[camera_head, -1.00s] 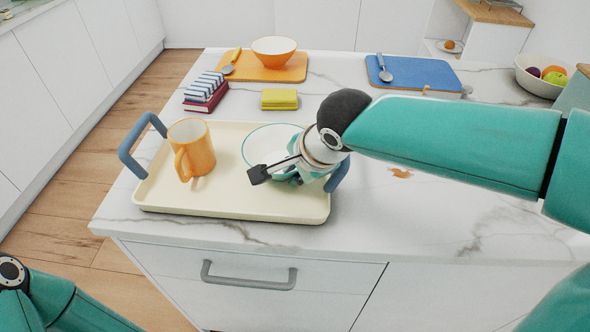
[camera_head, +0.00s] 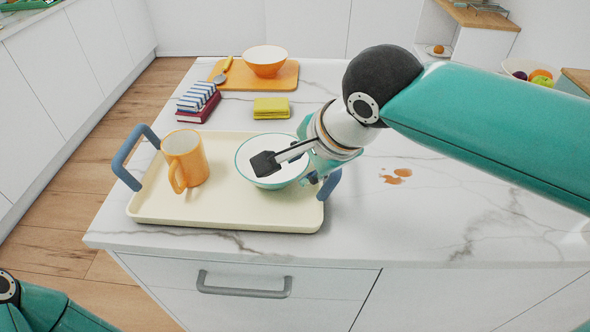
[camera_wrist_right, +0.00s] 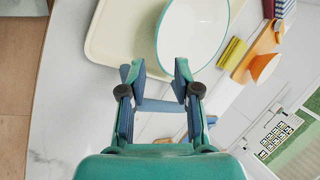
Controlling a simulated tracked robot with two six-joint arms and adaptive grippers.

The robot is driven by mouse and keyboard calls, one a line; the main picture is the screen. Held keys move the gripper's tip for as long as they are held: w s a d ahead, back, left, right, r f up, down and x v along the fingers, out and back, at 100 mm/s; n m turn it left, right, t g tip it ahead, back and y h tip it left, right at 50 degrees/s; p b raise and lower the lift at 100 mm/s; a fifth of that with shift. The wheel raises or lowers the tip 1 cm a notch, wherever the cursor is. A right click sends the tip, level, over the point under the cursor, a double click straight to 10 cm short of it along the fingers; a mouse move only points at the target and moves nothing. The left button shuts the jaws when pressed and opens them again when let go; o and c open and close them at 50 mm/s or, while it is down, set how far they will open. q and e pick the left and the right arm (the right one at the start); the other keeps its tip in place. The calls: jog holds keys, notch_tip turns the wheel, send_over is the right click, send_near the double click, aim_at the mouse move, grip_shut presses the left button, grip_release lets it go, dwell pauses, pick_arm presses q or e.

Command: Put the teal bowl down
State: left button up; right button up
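The teal-rimmed white bowl (camera_head: 262,180) is in the right part of the cream tray (camera_head: 220,214), and it appears upright. My right gripper (camera_head: 290,170) is at the bowl's right side, with one dark fingertip showing over the bowl's opening. In the right wrist view, the gripper (camera_wrist_right: 158,70) is open, its fingertips well apart. The bowl's near rim (camera_wrist_right: 168,66) lies just beyond and partly between the tips; I cannot tell whether a finger touches it. Only part of my left arm shows at the lower left; its gripper is out of view.
An orange mug (camera_head: 185,160) stands in the tray's left part. The tray's blue handles (camera_head: 128,160) rise at both ends. Behind are striped and red cloths (camera_head: 197,103), a yellow sponge (camera_head: 271,107) and an orange bowl (camera_head: 265,62) on a board. The counter right of the tray is mostly clear, with a brown spill (camera_head: 396,177).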

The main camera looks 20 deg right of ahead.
jog(key=shift+v, duration=1.2)
